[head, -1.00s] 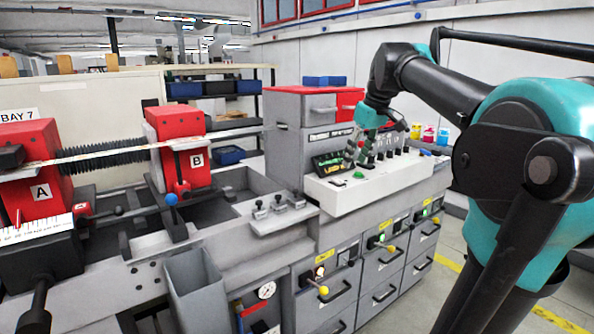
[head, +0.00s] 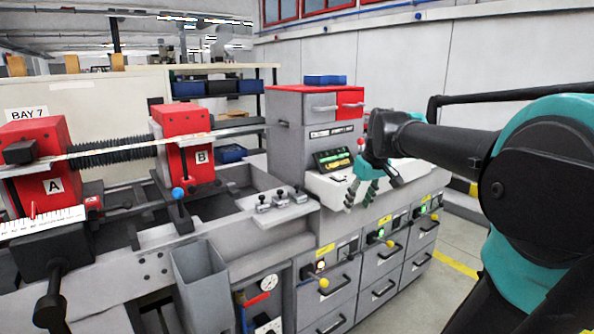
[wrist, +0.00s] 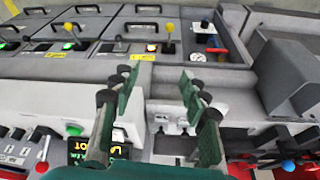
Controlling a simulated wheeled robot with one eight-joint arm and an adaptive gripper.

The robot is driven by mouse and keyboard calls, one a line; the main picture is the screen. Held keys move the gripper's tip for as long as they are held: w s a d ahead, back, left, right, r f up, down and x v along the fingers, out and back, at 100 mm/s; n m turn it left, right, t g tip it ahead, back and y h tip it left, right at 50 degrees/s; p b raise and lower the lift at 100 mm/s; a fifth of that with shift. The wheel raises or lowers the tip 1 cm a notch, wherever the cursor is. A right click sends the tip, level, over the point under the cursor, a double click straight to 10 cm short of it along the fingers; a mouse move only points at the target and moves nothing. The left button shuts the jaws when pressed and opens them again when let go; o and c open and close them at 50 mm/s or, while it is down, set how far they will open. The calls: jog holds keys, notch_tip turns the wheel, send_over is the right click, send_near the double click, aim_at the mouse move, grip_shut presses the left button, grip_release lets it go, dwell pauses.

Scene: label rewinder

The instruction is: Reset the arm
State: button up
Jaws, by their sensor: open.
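My gripper (head: 361,193) hangs at the end of my arm in the head view, in front of the white control panel of the grey machine. Its green fingers point down and are spread apart with nothing between them. In the wrist view my gripper (wrist: 158,105) shows both fingers open, with the panel edge and drawer fronts beyond. My arm reaches in from the right and hides part of the control panel (head: 327,186).
Red blocks A (head: 38,170) and B (head: 186,145) stand on the machine bed at left. A grey bin (head: 200,285) hangs at the front. Drawers (head: 378,285) with yellow-knobbed levers line the lower front. Open floor (head: 440,285) lies at right.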

jog(key=s+f+m, duration=0.2)
jog(key=s+f, duration=0.6)
jog(key=f, duration=0.4)
jog(key=s+d+f+m+h, duration=0.1)
jog(key=s+f+m, duration=0.1)
jog(key=s+f, duration=0.7)
notch_tip(320, 180, down, 4)
jog(key=shift+d+r+m+t+h, duration=0.1)
jog(key=shift+d+m+t+h, duration=0.2)
jog(key=shift+m+t, duration=0.1)
